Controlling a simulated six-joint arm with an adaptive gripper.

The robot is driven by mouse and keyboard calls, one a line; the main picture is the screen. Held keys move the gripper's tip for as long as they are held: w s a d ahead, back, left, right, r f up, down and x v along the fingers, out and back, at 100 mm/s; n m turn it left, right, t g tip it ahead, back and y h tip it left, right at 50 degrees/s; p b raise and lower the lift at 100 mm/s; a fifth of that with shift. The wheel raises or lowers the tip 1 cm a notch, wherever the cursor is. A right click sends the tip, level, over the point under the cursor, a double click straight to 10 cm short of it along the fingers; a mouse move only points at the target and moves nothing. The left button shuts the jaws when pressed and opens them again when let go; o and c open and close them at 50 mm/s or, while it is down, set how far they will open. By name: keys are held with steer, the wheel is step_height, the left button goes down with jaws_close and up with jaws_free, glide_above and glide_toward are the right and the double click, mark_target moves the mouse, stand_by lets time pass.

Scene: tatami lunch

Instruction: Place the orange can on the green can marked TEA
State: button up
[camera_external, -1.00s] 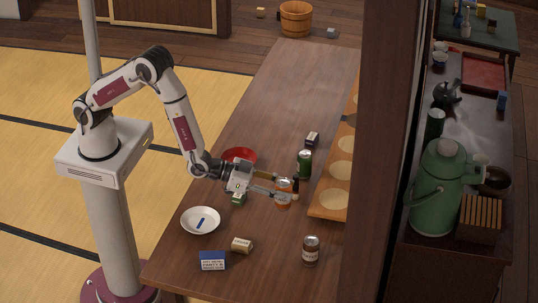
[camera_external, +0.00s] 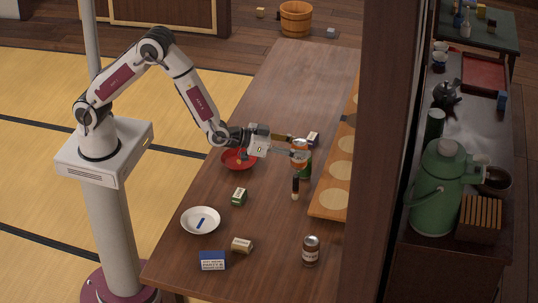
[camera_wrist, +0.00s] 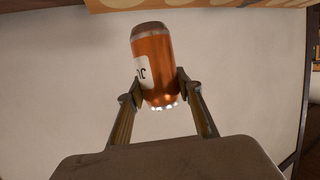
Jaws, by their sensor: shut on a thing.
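My gripper (camera_external: 298,150) is shut on the orange can (camera_external: 300,155) and holds it up off the table. In the wrist view the orange can (camera_wrist: 155,62) sits tilted in the picture between the two fingertips (camera_wrist: 160,86), with part of a white label showing. The green can (camera_external: 305,173) stands upright on the table. The orange can covers its upper part in the external view, so its top and any TEA mark are hidden. I cannot tell whether the two cans touch or whether the orange can is directly above it.
A small dark bottle (camera_external: 295,187) stands just in front of the green can. A red bowl (camera_external: 238,160), white plate (camera_external: 200,221), small boxes and a brown jar (camera_external: 311,252) are nearby.

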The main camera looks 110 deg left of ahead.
steer(key=a+r+n+y, duration=0.1)
steer(key=a+r, duration=0.1)
steer(key=a, duration=0.5)
steer(key=s+a+r+n+g+y, duration=0.1)
steer(key=a+r, duration=0.2)
steer(key=a, duration=0.4)
steer(key=shift+r, duration=0.15)
steer(key=shift+s+d, duration=0.1)
step_height(320, 180, down, 6)
steer(key=shift+f, duration=0.3)
steer(key=shift+f, duration=1.75)
steer(key=shift+f, duration=0.1)
steer(key=o, duration=1)
